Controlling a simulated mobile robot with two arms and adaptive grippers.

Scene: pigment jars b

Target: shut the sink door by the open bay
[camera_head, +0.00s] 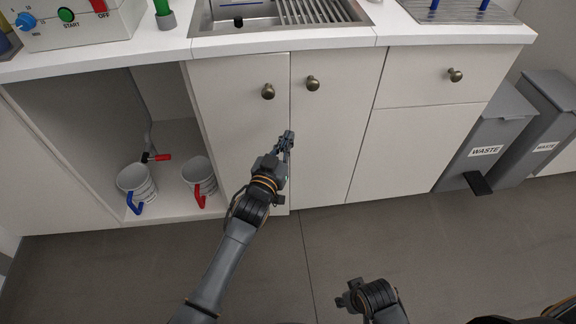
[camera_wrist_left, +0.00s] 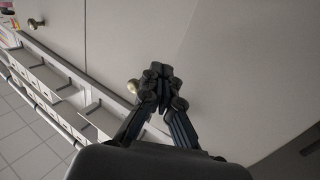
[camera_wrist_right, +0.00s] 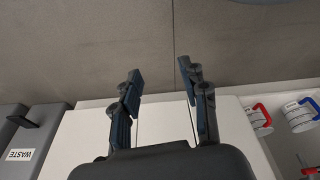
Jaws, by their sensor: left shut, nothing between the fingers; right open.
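The sink door by the open bay (camera_head: 235,130) is a pale panel with a round bronze knob (camera_head: 268,91). It looks flush or nearly flush with the sink door beside it (camera_head: 330,150); a very small gap I cannot rule out. My left gripper (camera_head: 288,136) is shut and empty, its tips at or close to the seam between these doors, below the knobs. In the left wrist view its closed fingers (camera_wrist_left: 160,72) stand before pale panels; contact is unclear. My right gripper (camera_head: 346,297) is low over the floor; the right wrist view shows its fingers (camera_wrist_right: 158,75) apart and empty.
The open bay (camera_head: 85,100) at left holds two mugs (camera_head: 137,183) (camera_head: 199,176) and a small red-handled item (camera_head: 158,157). The sink (camera_head: 255,20) is above the doors. Grey waste bins (camera_head: 490,140) stand at right. The floor (camera_head: 290,270) in front is clear.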

